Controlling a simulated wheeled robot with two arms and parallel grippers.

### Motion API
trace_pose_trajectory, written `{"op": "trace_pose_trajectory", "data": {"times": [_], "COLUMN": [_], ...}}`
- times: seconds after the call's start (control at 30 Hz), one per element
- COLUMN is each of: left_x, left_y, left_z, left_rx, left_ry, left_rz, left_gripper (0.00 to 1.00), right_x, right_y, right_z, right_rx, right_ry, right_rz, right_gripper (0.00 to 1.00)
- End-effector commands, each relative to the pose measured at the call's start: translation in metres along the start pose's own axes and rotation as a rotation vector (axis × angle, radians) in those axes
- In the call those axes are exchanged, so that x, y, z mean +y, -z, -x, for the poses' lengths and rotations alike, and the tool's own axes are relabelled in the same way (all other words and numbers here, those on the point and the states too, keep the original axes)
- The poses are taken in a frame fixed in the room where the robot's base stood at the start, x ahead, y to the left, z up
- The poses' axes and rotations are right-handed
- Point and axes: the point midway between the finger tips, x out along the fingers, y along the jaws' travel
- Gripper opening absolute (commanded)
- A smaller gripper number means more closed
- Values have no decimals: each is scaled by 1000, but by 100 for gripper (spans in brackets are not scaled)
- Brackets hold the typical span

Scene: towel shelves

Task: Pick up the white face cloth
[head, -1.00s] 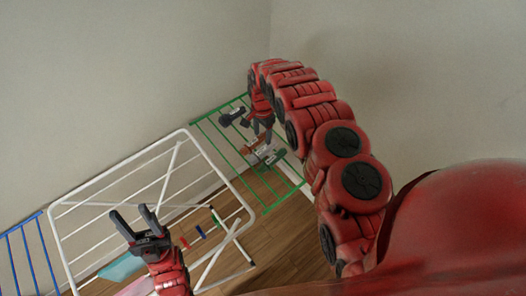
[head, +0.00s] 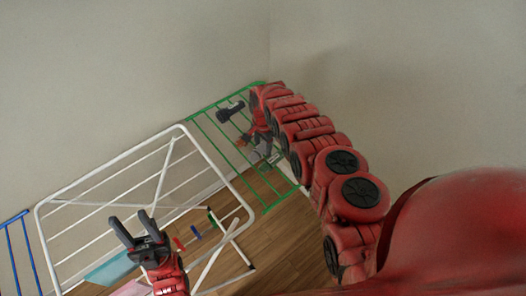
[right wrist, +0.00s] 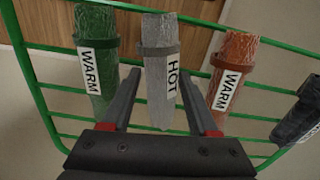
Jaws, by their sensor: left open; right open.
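The white face cloth (right wrist: 160,45) is a whitish-grey roll with a dark band and a "HOT" label, in the middle of the right wrist view, lying across the green rack's bars. My right gripper (right wrist: 160,78) is open, its two fingers one to each side of the cloth's lower part; I cannot tell whether they touch it. In the head view the right gripper's fingers cannot be made out against the rack. My left gripper (head: 135,228) is open and empty, in front of the white drying rack.
A green roll (right wrist: 95,60) and an orange roll (right wrist: 232,70), both labelled "WARM", flank the white cloth. A black roll (right wrist: 300,115) lies further right. The green rack (head: 215,135) stands against the wall beside a white drying rack (head: 110,155) and a blue rack (head: 22,245).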

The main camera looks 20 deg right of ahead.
Motion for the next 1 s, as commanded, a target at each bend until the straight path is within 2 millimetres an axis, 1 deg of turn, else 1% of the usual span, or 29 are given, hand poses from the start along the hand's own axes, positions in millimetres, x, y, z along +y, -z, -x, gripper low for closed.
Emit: {"op": "trace_pose_trajectory", "data": {"times": [0.1,0.13,0.27,0.3,0.37,0.4,0.43,0.47,0.77,0.87,1.0], "left_x": [0,0,0,0,0,0,0,0,0,0,0], "left_y": [0,0,0,0,0,0,0,0,0,0,-1], "left_z": [-2,-2,-2,-2,-2,-2,-2,-2,-1,0,4], "left_rx": [1,0,0,0,0,0,0,0,0,0,0], "left_ry": [0,0,0,0,0,0,0,0,0,0,0], "left_rz": [0,0,0,0,0,0,0,0,0,0,0], "left_gripper": [50,50,50,50,50,50,50,50,50,50,50], "right_x": [-1,-1,-1,-1,-1,-1,-1,-1,-2,-3,-6], "right_y": [0,0,0,1,0,0,0,0,2,5,13], "right_z": [2,3,3,3,3,3,3,3,4,8,18], "right_rx": [1,1,1,1,1,1,1,1,2,3,4], "right_ry": [2,2,2,2,2,2,2,2,3,5,7], "right_rz": [0,0,0,0,0,0,0,0,-1,-1,0], "right_gripper": [60,57,34,26,16,8,3,0,0,0,0]}}
